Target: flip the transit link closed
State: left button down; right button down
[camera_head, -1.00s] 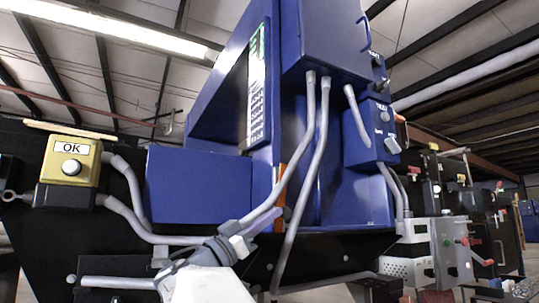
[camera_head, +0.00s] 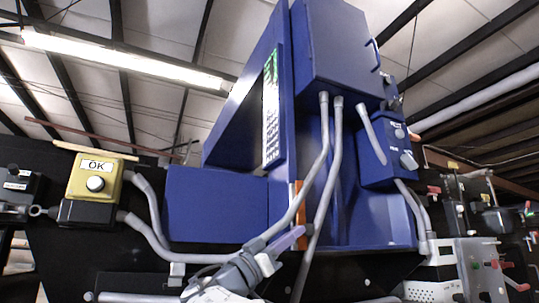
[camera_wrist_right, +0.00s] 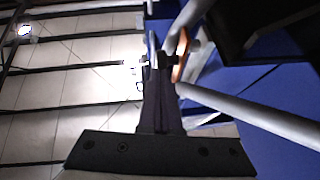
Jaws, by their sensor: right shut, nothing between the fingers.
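I cannot tell for sure which part is the transit link. An orange strip (camera_head: 299,213) stands upright at the lower edge of the blue detector housing (camera_head: 216,205), partly behind grey conduits. In the right wrist view an orange piece (camera_wrist_right: 181,55) shows just beside my fingertips. My left gripper is not in view.
Grey conduits (camera_head: 321,180) run down the housing close to my right gripper. A yellow OK button box (camera_head: 95,178) is at left. A blue control box (camera_head: 388,150) with knobs is at right, above a light grey box (camera_head: 480,268).

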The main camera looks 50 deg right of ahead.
jog(key=shift+d+f, duration=0.1)
